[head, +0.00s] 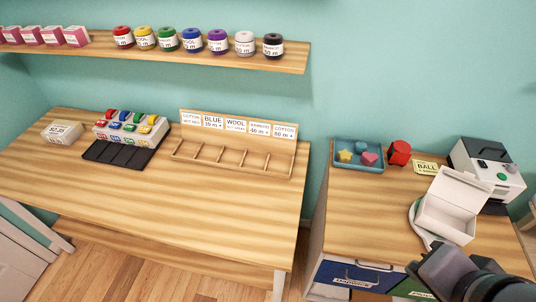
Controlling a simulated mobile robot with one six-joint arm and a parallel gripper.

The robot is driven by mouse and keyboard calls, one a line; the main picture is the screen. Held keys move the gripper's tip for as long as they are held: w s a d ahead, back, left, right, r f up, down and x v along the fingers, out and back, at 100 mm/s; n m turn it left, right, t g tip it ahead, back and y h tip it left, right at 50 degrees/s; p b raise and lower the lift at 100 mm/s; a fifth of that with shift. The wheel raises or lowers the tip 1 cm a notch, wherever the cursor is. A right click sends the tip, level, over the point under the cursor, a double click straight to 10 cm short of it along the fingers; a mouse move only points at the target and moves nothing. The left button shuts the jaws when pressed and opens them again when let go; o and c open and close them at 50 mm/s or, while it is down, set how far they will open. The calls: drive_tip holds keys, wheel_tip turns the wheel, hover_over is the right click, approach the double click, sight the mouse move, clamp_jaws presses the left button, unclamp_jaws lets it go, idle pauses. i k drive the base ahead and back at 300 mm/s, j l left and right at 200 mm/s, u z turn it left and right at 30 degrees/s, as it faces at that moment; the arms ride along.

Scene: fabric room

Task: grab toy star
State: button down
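The toy star (345,156) is small and yellow and lies in the left part of a shallow blue tray (359,169). The tray stands at the back left of the right-hand wooden counter. A pink heart-shaped piece (370,159) and a small blue piece lie beside the star in the tray. My gripper (432,268) is dark grey and shows at the bottom right, in front of the counter's near edge and well apart from the tray. Its fingertips are not clear from this angle, so I cannot tell whether it is open or shut.
A red block (399,152) stands just right of the tray, near a yellow "BALL" card (427,168). An open white box (447,216) and a white machine (487,169) occupy the counter's right side. Bare wood lies in front of the tray. A gap separates the long left table (190,205).

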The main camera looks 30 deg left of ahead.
sight(344, 156)
drive_tip(key=u, duration=0.55)
drive_tip(key=i+u, duration=0.45)
drive_tip(key=i+l+u, duration=0.1)
drive_tip(key=u, duration=0.35)
drive_tip(key=i+l, duration=0.05)
drive_tip(key=i, duration=0.05)
